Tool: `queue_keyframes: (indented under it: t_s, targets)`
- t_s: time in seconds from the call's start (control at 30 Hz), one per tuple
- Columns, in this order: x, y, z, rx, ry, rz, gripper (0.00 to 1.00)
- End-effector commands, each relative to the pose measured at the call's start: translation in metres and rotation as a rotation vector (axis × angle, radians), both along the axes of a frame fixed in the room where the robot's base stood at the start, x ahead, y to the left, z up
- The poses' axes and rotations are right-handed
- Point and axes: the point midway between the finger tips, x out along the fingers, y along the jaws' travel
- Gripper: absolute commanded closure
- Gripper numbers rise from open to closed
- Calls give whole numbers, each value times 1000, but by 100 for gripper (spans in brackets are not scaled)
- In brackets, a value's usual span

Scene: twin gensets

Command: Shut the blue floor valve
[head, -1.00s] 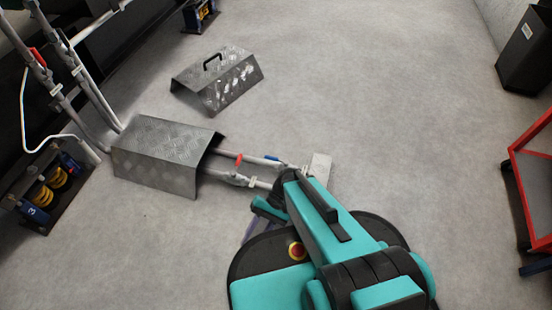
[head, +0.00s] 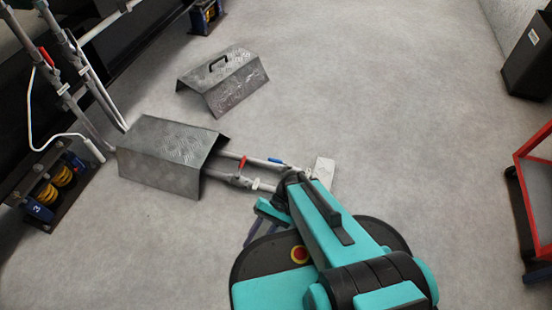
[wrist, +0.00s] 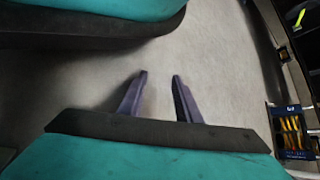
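The blue floor valve (head: 276,161) shows as a small blue lever on the farther of two floor pipes in the head view. The lever looks roughly in line with the pipe. My gripper (wrist: 159,74) is open and empty in the wrist view, its two purple fingers apart over bare floor. In the head view its fingers (head: 254,231) show partly below my teal arm, on the near side of the pipes and apart from the valve. The wrist view does not show the valve.
A red lever (head: 242,162) stands across the same pipe, left of the blue one. A tread-plate cover (head: 165,152) hides the pipes' left part. Another cover with a handle (head: 228,85) lies beyond. A red cart (head: 530,190) stands right. The middle floor is clear.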

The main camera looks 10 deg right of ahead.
Motion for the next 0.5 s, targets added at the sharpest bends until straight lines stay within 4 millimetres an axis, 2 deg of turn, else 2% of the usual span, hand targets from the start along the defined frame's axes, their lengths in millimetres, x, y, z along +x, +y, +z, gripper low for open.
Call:
queue_keyframes:
  t_s: [0.27, 0.5]
  targets:
    - [-1, -5, 28, -10, -10, 3, 69]
    - [-2, -9, 61, -27, -24, 14, 69]
